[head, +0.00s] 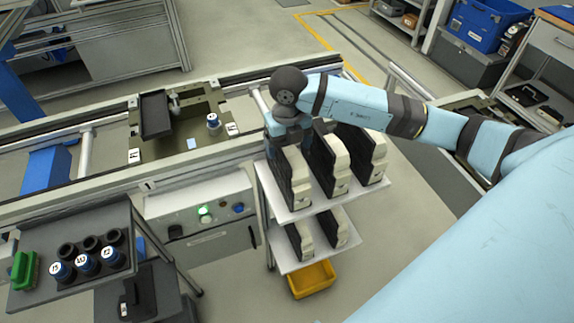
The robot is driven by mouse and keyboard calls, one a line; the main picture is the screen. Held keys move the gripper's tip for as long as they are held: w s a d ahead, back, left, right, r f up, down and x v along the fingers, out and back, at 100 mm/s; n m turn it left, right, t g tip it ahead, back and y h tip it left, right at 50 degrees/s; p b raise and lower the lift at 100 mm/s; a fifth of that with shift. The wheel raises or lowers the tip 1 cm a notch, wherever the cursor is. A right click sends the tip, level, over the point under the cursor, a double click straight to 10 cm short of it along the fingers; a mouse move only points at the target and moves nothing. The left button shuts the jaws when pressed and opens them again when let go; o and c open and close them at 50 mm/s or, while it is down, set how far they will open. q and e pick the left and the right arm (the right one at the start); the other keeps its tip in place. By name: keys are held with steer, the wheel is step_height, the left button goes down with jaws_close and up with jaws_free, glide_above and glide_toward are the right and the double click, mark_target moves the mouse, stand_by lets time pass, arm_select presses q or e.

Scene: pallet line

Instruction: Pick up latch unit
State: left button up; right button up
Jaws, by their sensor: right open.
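Several upright units with black plates and cream bodies stand on a white two-tier rack (302,211); I take these for the latch units. On the top tier are a left unit (298,180), a middle unit (330,165) and a right unit (367,155). Two more stand on the lower tier (300,240). My right gripper (283,143) is open, pointing down at the upper end of the left unit. The wrist hides the fingertips in part, and I cannot tell whether they touch the unit. My left gripper is not in view.
A conveyor runs behind the rack, carrying a dark pallet fixture (180,147) with a black plate and a small numbered cylinder (213,121). A grey cart (75,285) at lower left holds numbered cylinders and a green part (24,270). A yellow bin (312,279) sits below the rack.

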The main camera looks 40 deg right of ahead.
step_height(320, 180, down, 4)
steer(key=shift+w+a+f+p, duration=0.1)
steer(key=shift+w+f+p, duration=0.05)
steer(key=shift+f+p, duration=0.15)
steer(key=shift+r, duration=0.1)
steer(key=c, duration=1.3)
steer(key=shift+c, duration=0.9)
steer(key=shift+r, duration=0.1)
